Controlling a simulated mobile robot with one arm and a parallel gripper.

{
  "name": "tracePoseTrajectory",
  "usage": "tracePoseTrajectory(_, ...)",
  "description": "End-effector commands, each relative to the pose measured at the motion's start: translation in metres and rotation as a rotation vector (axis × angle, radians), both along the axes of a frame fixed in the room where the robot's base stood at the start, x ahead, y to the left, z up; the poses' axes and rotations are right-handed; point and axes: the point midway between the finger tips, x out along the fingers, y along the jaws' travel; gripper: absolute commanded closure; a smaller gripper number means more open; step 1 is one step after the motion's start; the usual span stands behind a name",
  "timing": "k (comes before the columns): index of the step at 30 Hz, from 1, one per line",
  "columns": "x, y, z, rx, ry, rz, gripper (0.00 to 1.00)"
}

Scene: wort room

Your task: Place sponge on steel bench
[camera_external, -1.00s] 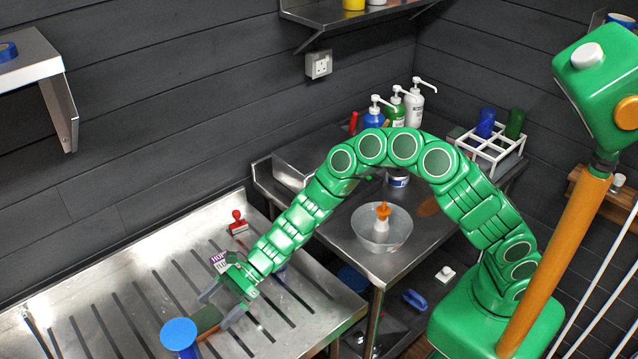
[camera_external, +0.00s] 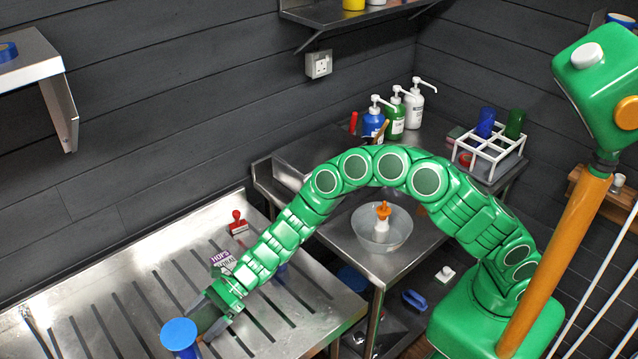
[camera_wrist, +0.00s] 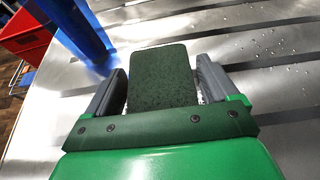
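The sponge (camera_wrist: 163,78) is dark green in the wrist view and lies between the two fingers of my gripper (camera_wrist: 162,82). The fingers stand apart on either side of it, with a narrow gap at the left; contact at the right is hard to tell. In the external view my gripper (camera_external: 207,310) is low over the slotted metal table, and the sponge (camera_external: 209,317) shows only partly between the fingers. The steel bench (camera_external: 350,262) stands to the right, carrying a metal bowl and bottles.
A blue round-topped object (camera_external: 179,335) stands close left of my gripper. A hops packet (camera_external: 222,260) and a red stamp (camera_external: 237,223) lie behind it. The bench holds a metal bowl (camera_external: 398,236), pump bottles (camera_external: 396,120) and a white rack (camera_external: 488,158).

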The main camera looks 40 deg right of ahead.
Motion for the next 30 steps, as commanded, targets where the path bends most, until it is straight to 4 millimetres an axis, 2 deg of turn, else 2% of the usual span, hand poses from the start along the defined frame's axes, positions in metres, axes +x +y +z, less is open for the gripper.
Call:
tracePoseTrajectory(1,0.0,0.0,0.0,0.0,0.0,0.0,0.21)
tracePoseTrajectory(8,0.0,0.0,0.0,0.0,0.0,0.0,0.56)
tracePoseTrajectory(10,0.0,0.0,0.0,0.0,0.0,0.0,0.56)
tracePoseTrajectory(11,0.0,0.0,0.0,0.0,0.0,0.0,0.61)
tracePoseTrajectory(20,0.0,0.0,0.006,0.001,-0.001,-0.001,0.62)
tracePoseTrajectory(27,0.001,0.0,0.035,0.002,-0.003,0.0,0.62)
tracePoseTrajectory(30,-0.005,-0.007,0.044,0.004,0.001,-0.001,0.62)
